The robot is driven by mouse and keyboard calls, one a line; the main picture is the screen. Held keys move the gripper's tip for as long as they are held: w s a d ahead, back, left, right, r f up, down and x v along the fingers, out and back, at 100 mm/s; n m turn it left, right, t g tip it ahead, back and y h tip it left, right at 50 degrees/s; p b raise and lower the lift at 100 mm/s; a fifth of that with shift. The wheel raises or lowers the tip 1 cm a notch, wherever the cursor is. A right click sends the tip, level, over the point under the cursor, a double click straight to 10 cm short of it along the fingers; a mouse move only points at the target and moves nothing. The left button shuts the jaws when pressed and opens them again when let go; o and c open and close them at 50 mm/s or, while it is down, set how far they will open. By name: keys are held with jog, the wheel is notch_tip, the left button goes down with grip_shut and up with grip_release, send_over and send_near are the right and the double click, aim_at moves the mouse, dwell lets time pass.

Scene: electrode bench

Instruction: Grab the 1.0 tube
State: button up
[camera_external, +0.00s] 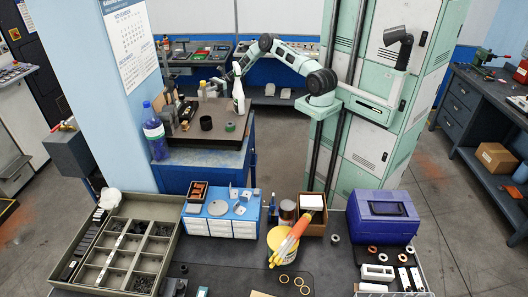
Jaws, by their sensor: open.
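Several long tubes (295,232), orange, yellow and pale, lean together out of a yellow tub (277,246) on the front bench. I cannot read any size marking, so I cannot tell which is the 1.0 tube. My gripper (233,76) is small in view, at the end of my arm over the back table, far from the tubes. It is open. A white bottle (239,98) stands close by it and partly overlaps it in the picture; I cannot tell whether they touch.
A compartment tray (172,228), a blue-and-white drawer box (222,226), a brown open box (313,226) and a purple case (383,216) crowd the front bench. A blue bottle (154,135) stands on the back table's left. Open floor shows between the tables.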

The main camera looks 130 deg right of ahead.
jog(key=shift+w+p, duration=0.3)
jog(key=shift+w, duration=0.85)
grip_shut()
